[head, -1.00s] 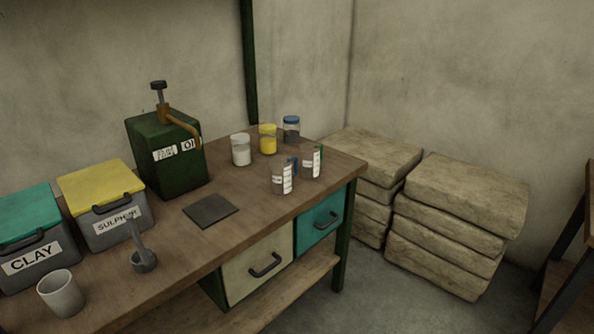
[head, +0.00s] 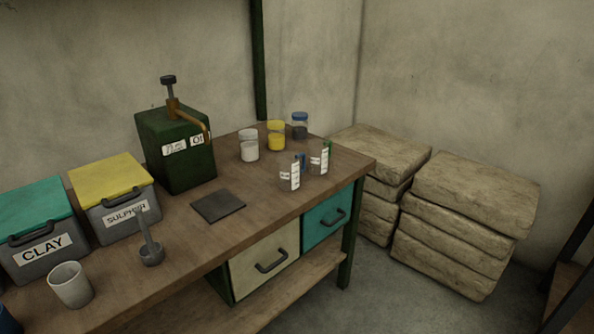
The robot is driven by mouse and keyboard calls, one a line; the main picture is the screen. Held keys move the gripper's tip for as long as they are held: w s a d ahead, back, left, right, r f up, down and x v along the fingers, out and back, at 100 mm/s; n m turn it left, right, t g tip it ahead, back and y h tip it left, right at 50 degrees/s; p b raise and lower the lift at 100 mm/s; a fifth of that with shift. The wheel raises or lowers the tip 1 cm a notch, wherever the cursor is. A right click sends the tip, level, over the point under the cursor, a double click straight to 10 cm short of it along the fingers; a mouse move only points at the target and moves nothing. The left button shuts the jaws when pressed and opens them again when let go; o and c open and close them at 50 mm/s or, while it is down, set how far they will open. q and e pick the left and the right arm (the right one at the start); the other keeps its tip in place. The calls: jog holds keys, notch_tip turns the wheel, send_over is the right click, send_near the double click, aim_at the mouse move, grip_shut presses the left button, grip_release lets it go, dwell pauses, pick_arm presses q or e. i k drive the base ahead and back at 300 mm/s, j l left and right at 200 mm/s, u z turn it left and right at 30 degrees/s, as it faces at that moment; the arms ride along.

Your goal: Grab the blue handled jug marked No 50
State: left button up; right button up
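A clear jug with a blue handle (head: 288,178) stands upright near the front right part of the wooden workbench (head: 180,230). It has a white label strip, whose marking is too small to read. A second clear jug with a green handle (head: 318,162) and a white label stands close to its right. The blue handle is on the far right side of its jug, partly between the two jugs. Neither of my grippers is in view.
Behind the jugs stand a white jar (head: 249,148), a yellow jar (head: 276,137) and a blue-lidded jar (head: 300,126). A green pump can (head: 180,165), a dark mat (head: 218,206), a scoop (head: 151,250), a cup (head: 70,285) and bins line the left. Stone-like stacks (head: 465,225) stand right.

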aim_at(288, 172)
jog(key=i+l+u, duration=0.25)
jog(key=i+l, duration=0.15)
jog(key=l, duration=0.2)
jog(key=i+l+u, duration=0.2)
jog(key=i+l, duration=0.15)
jog(key=l, duration=0.3)
jog(key=i+l+u, duration=0.15)
jog(key=l, duration=0.2)
jog(key=i+l+u, duration=0.1)
jog(key=l, duration=0.25)
jog(key=i+l+u, duration=0.15)
jog(key=l, duration=0.25)
jog(key=i+l+u, duration=0.1)
jog(key=l, duration=0.3)
